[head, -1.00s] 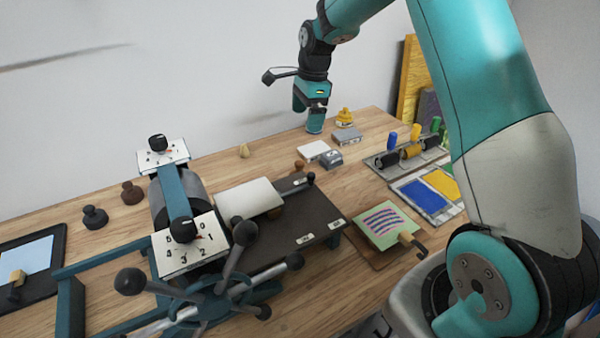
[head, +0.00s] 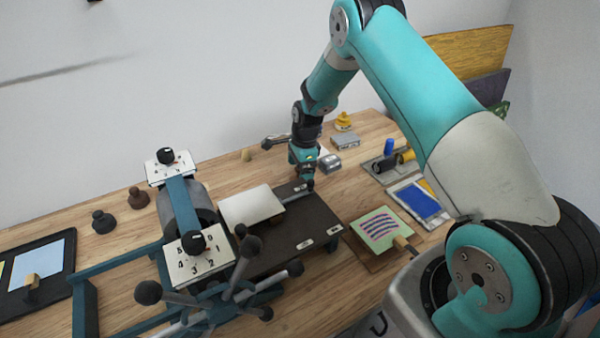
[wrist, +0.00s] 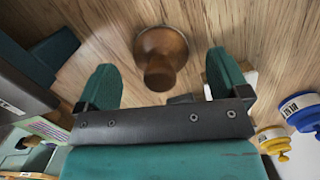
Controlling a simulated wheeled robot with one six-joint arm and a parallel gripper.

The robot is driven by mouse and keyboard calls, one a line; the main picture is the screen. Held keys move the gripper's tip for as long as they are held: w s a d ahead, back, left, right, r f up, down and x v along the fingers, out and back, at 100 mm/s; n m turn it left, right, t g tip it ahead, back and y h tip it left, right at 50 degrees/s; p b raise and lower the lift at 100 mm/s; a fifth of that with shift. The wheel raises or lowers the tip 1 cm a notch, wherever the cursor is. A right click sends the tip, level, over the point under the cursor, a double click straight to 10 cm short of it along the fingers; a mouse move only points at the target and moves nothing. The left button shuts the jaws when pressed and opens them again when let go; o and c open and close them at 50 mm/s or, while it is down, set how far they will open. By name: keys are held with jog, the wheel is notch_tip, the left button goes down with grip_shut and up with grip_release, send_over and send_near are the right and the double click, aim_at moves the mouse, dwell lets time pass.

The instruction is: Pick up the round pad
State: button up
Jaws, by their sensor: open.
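A brown round pad with a knob-like handle (wrist: 160,45) stands on the wooden table in the wrist view. Its wide round base is farther from the camera and the knob points toward it. My gripper (wrist: 162,68) is open, with one teal finger on each side of the pad and nothing between them held. In the head view my gripper (head: 306,184) is low over the table, just behind the dark press bed, and hides the pad there.
The dark press bed (head: 295,225) with its roller and spoked handle is close by. A grey block (head: 330,163) stands right of my gripper. Blue and yellow tins (wrist: 300,108) show at the right of the wrist view.

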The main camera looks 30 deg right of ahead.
jog(key=shift+a+f, duration=0.15)
jog(key=shift+f, duration=0.9)
jog(key=shift+c, duration=0.2)
jog(key=c, duration=1)
jog(key=shift+r, duration=0.1)
notch_tip(320, 180, up, 20)
jog(key=b, duration=0.4)
jog(key=shift+o, duration=1.1)
grip_shut()
